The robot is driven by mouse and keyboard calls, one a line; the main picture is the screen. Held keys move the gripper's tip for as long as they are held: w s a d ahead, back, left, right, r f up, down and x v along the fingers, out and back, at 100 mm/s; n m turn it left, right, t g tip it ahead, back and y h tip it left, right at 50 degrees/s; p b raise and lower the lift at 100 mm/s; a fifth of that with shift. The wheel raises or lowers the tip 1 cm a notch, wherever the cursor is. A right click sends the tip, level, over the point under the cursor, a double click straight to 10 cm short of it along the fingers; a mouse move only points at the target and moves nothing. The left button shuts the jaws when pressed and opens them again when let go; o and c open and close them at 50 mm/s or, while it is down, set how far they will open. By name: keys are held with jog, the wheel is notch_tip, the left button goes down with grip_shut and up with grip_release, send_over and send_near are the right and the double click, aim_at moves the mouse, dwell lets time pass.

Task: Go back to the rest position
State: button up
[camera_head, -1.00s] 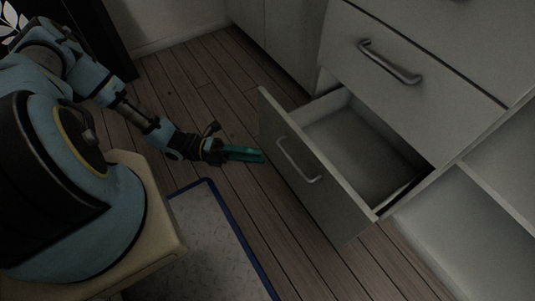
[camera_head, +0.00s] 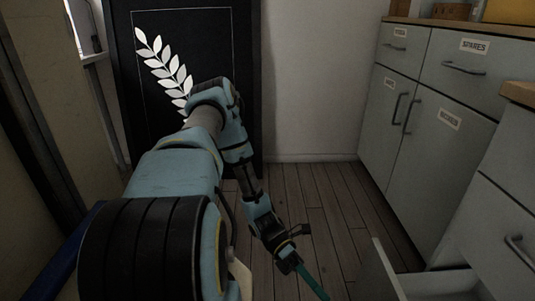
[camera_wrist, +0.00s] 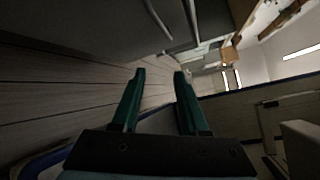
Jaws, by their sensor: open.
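My gripper (camera_head: 311,281) is at the lower middle of the head view, with its green fingers pointing down and right. The wrist view shows the two green fingers of my gripper (camera_wrist: 157,76) apart, with nothing between them. My arm reaches forward over the wooden floor (camera_head: 318,200). The open drawer (camera_head: 385,277) is to the right of my gripper in the head view, cut off by the bottom edge. I cannot tell the exact gap between them.
Grey cabinets (camera_head: 423,137) with handles and labels line the right side. A black panel (camera_head: 220,50) with a white leaf pattern stands at the back. A plain wall (camera_head: 318,75) is beside it. The floor between the panel and cabinets is clear.

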jog(key=w+a+r+m+t+y, duration=0.5)
jog(key=w+a+r+m+t, duration=0.2)
jog(key=a+r+m, duration=0.4)
jog(key=w+a+r+m+t+y, duration=0.4)
jog(key=w+a+r+m+t, duration=0.5)
jog(key=r, duration=0.5)
notch_tip(320, 180, up, 35)
jog(key=s+g+p, duration=0.1)
jog(key=s+p, duration=0.1)
jog(key=p, duration=3.3)
jog(key=shift+d+m, duration=0.3)
jog(key=shift+m, duration=0.1)
jog(key=shift+s+f, duration=0.1)
jog(key=shift+f, duration=0.05)
